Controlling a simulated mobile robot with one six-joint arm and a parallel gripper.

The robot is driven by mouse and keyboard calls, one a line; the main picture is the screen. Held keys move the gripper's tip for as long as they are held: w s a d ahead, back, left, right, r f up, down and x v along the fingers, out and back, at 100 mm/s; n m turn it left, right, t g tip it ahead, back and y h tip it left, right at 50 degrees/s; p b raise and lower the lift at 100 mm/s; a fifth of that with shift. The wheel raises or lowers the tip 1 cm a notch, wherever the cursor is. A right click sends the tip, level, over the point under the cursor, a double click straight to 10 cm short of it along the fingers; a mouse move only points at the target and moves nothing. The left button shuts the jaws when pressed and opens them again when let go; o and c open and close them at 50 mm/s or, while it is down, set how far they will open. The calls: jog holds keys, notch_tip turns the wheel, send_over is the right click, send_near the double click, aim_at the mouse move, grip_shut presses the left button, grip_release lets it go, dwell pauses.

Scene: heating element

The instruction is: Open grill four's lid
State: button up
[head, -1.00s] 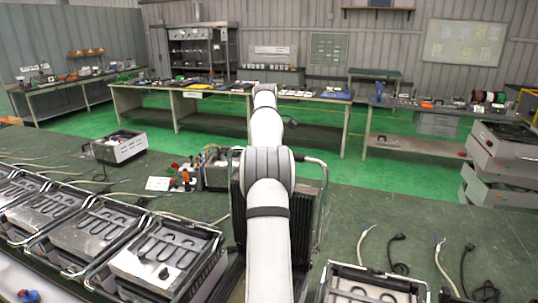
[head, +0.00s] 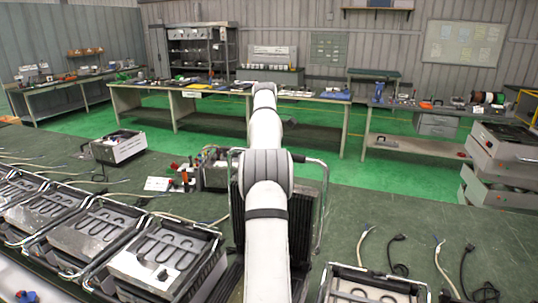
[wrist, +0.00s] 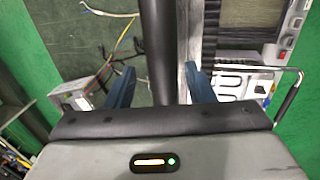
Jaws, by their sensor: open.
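Several open metal grills stand in a row at the left front of the bench in the head view, with looped heating elements showing; the nearest grill (head: 165,258) is beside my arm. Another grill (head: 370,285) shows at the bottom right. Behind my arm stands an upright black ribbed lid (head: 303,215) with a metal handle. I cannot tell which is grill four. In the wrist view my gripper (wrist: 161,88) is open, with blue fingers either side of a dark post and a metal bar; I cannot tell if they touch. A grill with a heating element (wrist: 240,83) lies to the right.
Loose cables (head: 397,255) lie on the green bench at the right. A white box (head: 120,147) and a red switch unit (head: 186,180) stand at the left. Stacked housings (head: 503,150) stand at the right. The bench between the box and the lid is partly clear.

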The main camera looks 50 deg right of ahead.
jog(key=r, duration=0.2)
jog(key=a+r, duration=0.1)
jog(key=r, duration=0.1)
jog(key=s+r, duration=0.1)
jog(key=r, duration=0.2)
jog(key=shift+a, duration=0.2)
jog(key=shift+w, duration=0.1)
jog(key=w+a+r+b, duration=0.1)
jog(key=w+a+b, duration=0.15)
jog(key=a, duration=0.75)
jog(key=s+a+f+m+t+b, duration=0.1)
jog(key=s+a, duration=0.1)
jog(key=a, duration=1)
jog(key=s+a+f+m+t+b, duration=0.1)
jog(key=s+a+f, duration=0.15)
jog(key=a, duration=0.85)
jog(key=s+a+f+m+y+b, duration=0.1)
jog(key=s+a+f+b, duration=0.1)
jog(key=s+a+f, duration=0.7)
jog(key=s+a+f+m+y+b, duration=0.1)
jog(key=s+a+f+b, duration=0.1)
jog(key=s+a+f, duration=0.7)
jog(key=s, duration=0.4)
jog(key=shift+a+m+t, duration=0.25)
jog(key=shift+m+t, duration=0.05)
